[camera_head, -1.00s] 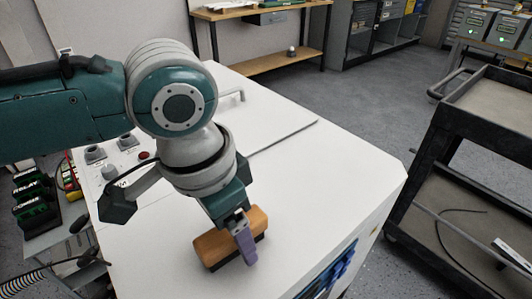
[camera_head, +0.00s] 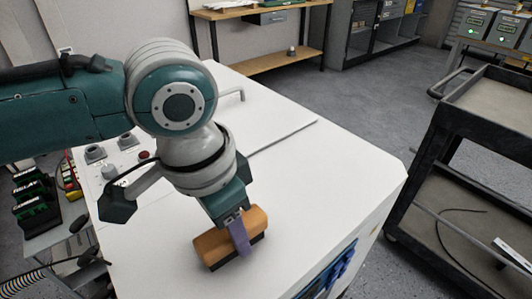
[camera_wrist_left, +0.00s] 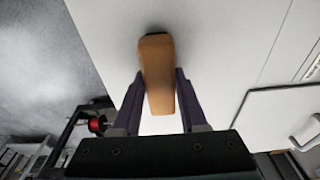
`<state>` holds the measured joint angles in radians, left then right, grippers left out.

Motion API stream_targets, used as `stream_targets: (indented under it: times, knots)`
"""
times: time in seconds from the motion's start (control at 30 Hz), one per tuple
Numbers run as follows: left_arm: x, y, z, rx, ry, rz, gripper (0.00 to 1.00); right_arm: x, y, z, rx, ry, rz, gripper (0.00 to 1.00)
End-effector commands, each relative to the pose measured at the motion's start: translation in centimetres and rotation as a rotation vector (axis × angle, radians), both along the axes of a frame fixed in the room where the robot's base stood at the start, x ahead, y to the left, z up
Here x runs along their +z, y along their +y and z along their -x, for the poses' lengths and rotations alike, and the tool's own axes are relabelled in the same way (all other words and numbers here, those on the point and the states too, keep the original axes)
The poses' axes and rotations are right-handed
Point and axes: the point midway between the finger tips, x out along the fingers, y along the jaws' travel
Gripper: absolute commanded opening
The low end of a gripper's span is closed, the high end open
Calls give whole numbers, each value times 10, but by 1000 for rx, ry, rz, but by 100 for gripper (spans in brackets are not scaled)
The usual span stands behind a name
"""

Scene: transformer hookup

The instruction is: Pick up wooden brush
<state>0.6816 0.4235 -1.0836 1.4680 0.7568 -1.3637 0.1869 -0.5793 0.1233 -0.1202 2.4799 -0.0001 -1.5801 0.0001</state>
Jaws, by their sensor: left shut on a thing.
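The wooden brush (camera_head: 213,247) is an orange-brown block with dark bristles underneath. It sits at the near part of the white cabinet top, and I cannot tell whether it is lifted off the surface. My left gripper (camera_head: 241,240) is shut on the brush from above, with a purple finger across its near side. In the left wrist view the brush (camera_wrist_left: 158,75) lies between the two dark purple fingers (camera_wrist_left: 157,100). My right gripper is not in view.
The white cabinet top (camera_head: 330,190) is mostly clear to the right of the brush. Knobs and a red button (camera_head: 144,155) are at its left. A black cart (camera_head: 450,140) stands at the right, with floor between. A wooden workbench (camera_head: 262,14) is at the back.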

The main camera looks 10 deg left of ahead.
Motion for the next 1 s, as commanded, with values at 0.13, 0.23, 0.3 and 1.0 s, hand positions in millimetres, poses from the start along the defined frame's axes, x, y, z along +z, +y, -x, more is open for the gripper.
stream_targets:
  times: [0.13, 0.23, 0.3, 1.0]
  knots:
    - [0, 0, 0, 0, -1, 1, 0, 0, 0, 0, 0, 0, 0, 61]
    - [0, 0, 0, 0, -1, 1, 0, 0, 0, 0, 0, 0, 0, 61]
    - [1, 0, 0, 0, -1, 0, 0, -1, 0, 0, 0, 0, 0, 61]
    - [162, -1, -1, -1, -5, 3, 0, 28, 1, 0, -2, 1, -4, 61]
